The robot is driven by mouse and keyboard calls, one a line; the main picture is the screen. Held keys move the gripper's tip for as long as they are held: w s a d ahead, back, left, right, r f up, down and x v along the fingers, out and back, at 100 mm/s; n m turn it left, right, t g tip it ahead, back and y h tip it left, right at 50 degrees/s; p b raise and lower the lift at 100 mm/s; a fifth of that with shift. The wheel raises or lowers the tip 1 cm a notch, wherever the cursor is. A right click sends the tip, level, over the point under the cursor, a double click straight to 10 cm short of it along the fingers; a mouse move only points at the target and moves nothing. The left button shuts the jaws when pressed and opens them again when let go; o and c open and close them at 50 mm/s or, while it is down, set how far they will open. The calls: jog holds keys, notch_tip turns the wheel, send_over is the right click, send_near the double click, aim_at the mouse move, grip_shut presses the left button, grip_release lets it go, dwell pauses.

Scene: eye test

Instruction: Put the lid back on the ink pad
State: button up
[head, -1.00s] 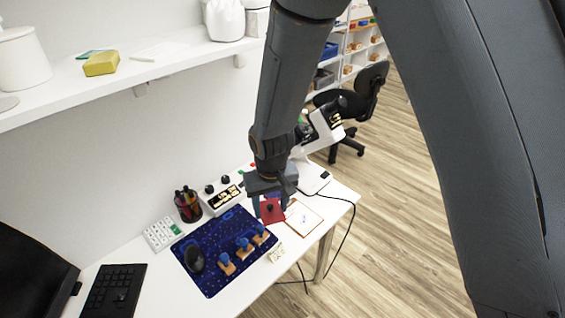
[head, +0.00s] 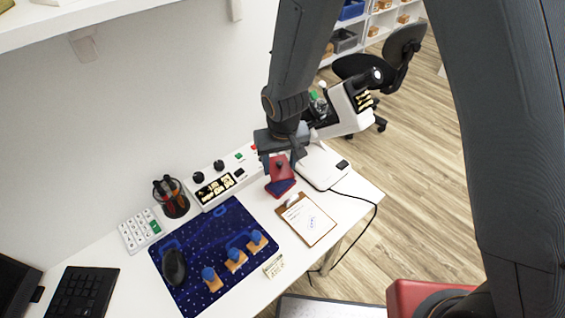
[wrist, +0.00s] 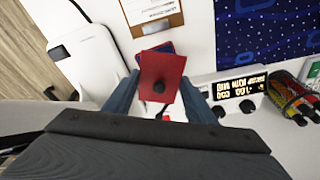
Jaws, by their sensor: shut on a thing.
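The ink pad (head: 281,188), with a dark blue surface and a red edge, lies on the desk just under the lid. A blue and red corner of the pad (wrist: 146,53) shows past the lid in the wrist view; the lid hides most of it. The lid looks turned slightly against the pad. I cannot tell whether they touch.
A clipboard (head: 307,219) lies in front of the pad. The blue mat (head: 205,236) holds a mouse and three stamps. A pen cup (head: 172,198) stands behind the mat.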

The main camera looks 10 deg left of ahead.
aim_at(280, 183)
jog(key=shift+w+d+f+b, duration=0.1)
jog(key=shift+w+f+b, duration=0.3)
jog(key=shift+f, duration=0.2)
jog(key=shift+w+f+b, duration=0.4)
jog(key=shift+f, duration=0.15)
notch_tip(280, 183, down, 6)
jog(key=b, duration=0.5)
jog(key=shift+f+b, duration=0.1)
jog(key=shift+b, duration=0.3)
jog(key=shift+s, duration=0.1)
